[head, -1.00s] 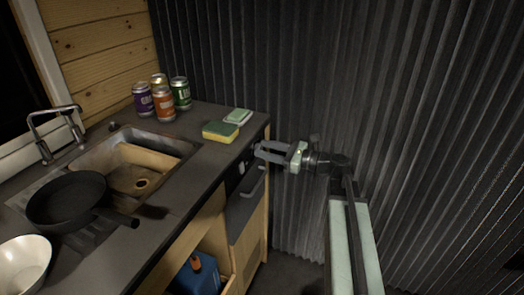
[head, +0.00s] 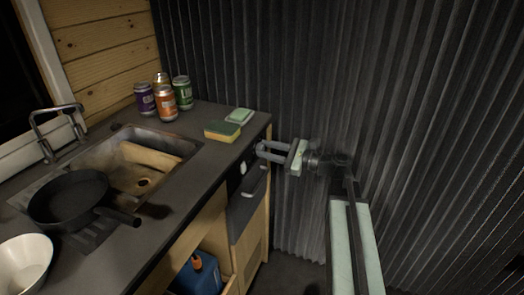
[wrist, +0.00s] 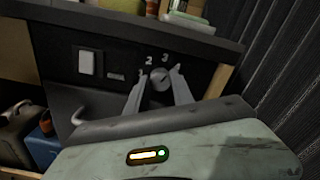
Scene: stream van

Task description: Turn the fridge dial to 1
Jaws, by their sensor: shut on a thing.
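The fridge dial (wrist: 160,79) is a small round grey knob on the dark panel under the counter edge. Numbers 1, 2 and 3 show around its left and upper side in the wrist view; its exact setting is hard to read. My gripper (wrist: 161,73) has one finger on each side of the dial and is shut on it. In the head view my gripper (head: 259,149) reaches the fridge front (head: 245,212) from the right, and its fingers hide the dial there.
A light switch-like plate (wrist: 88,63) sits left of the dial, above a handle (wrist: 100,112). On the counter above are a sponge (head: 222,131), several cans (head: 166,104), a sink and a black pan (head: 68,198). A corrugated wall (head: 300,80) stands close behind my arm.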

